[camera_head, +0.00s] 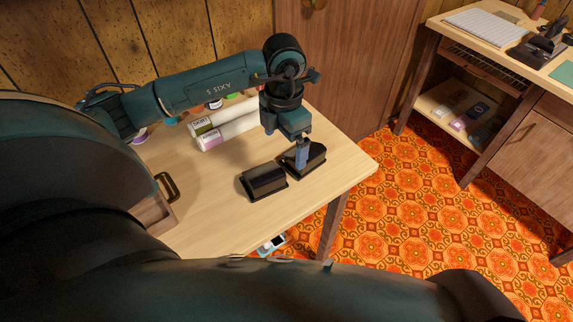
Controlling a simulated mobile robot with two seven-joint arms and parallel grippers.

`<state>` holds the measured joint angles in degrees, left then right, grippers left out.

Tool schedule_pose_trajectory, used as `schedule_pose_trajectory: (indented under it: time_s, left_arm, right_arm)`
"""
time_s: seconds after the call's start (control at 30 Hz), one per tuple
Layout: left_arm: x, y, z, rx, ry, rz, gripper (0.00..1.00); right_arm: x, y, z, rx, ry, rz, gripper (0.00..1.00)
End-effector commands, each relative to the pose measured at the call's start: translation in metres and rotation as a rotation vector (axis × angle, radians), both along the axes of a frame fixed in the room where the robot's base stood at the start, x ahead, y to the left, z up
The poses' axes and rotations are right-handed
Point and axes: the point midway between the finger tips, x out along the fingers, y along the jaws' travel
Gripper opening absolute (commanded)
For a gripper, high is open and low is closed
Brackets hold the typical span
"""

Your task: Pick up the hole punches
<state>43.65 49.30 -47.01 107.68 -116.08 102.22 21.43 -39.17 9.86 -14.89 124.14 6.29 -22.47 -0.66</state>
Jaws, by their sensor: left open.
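Two black, rounded block-like objects on the light wooden table (215,215) look like the hole punches. The nearer hole punch (263,181) lies free of the gripper. The other hole punch (315,158) sits just behind and to the right of it, close to the table's right corner. My left gripper (301,158) points down at this farther punch and covers part of it. Its jaws are open, and I cannot tell whether they touch the punch. My right gripper is not in view.
White labelled rolls (225,128) lie behind the gripper, with small bottles nearby. A wooden tray (152,212) with a dark handle is at the table's left. The table between tray and punches is clear. A second desk (480,42) stands at right across an orange patterned floor.

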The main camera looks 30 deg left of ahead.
Motion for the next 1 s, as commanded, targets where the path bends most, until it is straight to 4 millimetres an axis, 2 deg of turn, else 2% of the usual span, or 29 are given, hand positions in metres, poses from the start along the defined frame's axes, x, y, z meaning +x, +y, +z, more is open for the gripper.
schedule_pose_trajectory:
  time_s: [0.1, 0.33, 0.6, 0.9, 1.0]
  left_arm:
    - [0.000, 0.000, -0.017, -0.001, 0.003, 0.001, 0.96]
    - [0.000, 0.001, -0.034, -0.002, 0.003, 0.000, 0.96]
    - [0.001, 0.003, -0.071, -0.003, 0.001, 0.000, 0.96]
    - [0.001, 0.004, -0.076, -0.002, 0.000, -0.001, 0.96]
    - [0.001, 0.004, -0.076, -0.002, 0.000, -0.001, 0.88]
  right_arm:
    - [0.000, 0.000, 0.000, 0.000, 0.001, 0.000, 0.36]
    - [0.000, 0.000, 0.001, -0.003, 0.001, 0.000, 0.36]
    - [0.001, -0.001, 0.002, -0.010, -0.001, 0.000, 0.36]
    - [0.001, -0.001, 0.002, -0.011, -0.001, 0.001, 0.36]
    - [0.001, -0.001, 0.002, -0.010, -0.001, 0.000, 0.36]
